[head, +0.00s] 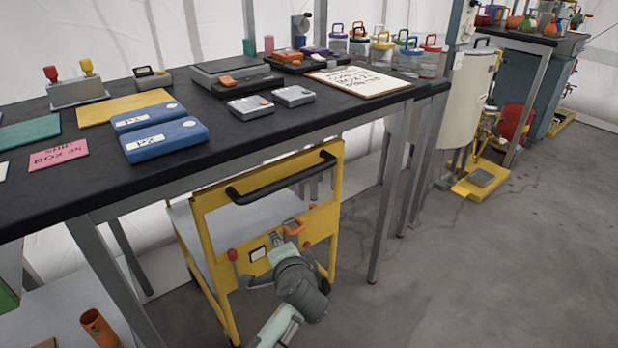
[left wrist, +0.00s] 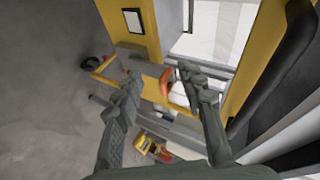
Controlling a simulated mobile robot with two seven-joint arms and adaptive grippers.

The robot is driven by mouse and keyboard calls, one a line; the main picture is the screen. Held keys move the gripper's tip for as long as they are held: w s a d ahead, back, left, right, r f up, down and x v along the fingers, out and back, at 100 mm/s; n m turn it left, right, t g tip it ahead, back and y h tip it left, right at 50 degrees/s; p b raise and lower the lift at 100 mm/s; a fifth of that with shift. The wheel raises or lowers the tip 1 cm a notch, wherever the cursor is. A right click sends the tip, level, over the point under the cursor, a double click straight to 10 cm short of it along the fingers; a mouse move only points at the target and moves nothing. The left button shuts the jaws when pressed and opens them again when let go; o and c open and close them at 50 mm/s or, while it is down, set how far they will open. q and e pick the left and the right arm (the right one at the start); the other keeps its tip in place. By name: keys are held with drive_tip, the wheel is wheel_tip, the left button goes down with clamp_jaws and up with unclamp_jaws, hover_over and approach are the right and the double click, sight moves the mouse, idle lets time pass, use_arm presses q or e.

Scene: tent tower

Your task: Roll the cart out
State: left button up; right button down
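The yellow cart (head: 215,200) stands under the black-topped table, its near end panel facing out. A black push bar (head: 285,177) runs across that panel and also shows at the right of the left wrist view (left wrist: 285,75). Below the bar is a small orange handle (head: 293,227), which also shows in the left wrist view (left wrist: 166,84). My left gripper (head: 277,240) is at the panel, below the push bar. In the left wrist view its fingers (left wrist: 158,79) are apart, with the orange handle showing between the tips; contact cannot be told. My right gripper is not in view.
The table (head: 300,125) carries blue boxes (head: 165,138), a clipboard (head: 360,81) and other items above the cart. A table leg (head: 390,190) stands just right of the cart. The grey floor (head: 480,270) in front and to the right is clear.

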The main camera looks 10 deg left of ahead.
sight(297, 180)
use_arm(q)
drive_tip(key=w+d+r+m+t+y, duration=0.1)
drive_tip(key=w+d+r+t, duration=0.15)
drive_tip(key=r, duration=0.35)
drive_tip(key=w+d+r+m+t+y, duration=0.1)
drive_tip(key=w+d+r, duration=0.15)
drive_tip(key=r, duration=0.35)
drive_tip(key=x, duration=0.8)
drive_tip(key=shift+a, duration=0.35)
clamp_jaws()
